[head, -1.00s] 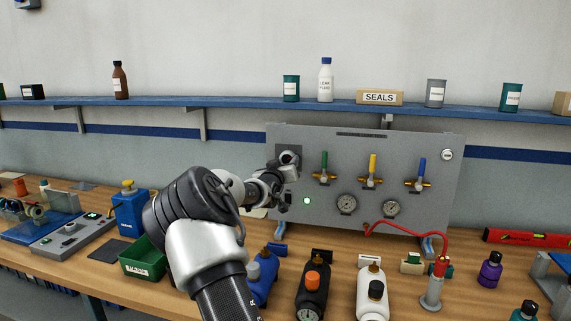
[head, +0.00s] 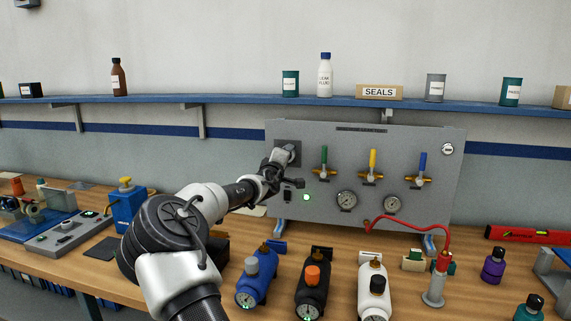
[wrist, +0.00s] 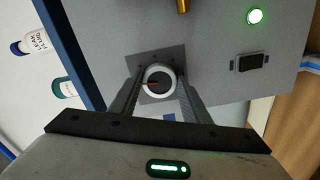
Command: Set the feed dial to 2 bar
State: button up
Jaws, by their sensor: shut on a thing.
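The feed dial (wrist: 158,78) is a round knob with a white ring and a red pointer line, set on a dark square plate on the grey panel. The pointer lies roughly toward the left in the wrist view; I cannot read the scale. My gripper (wrist: 159,86) is shut on the dial, with one finger on each side of it. In the head view, my gripper (head: 286,158) is at the panel's upper left, in front of the dial's dark plate (head: 281,144), and hides most of the dial.
A shelf (head: 240,102) runs above.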

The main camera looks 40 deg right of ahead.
jog(key=n+b, duration=0.5)
jog(key=n, duration=0.5)
jog(key=shift+r, duration=0.1)
jog(key=shift+n, duration=0.3)
dwell(0.3)
jog(key=o, duration=1)
jog(key=shift+o, duration=0.2)
jog(key=b+v, duration=0.1)
jog(key=v, duration=1.6)
jog(key=shift+s, duration=0.2)
jog(key=shift+a+r, duration=0.1)
jog(key=shift+a, duration=0.05)
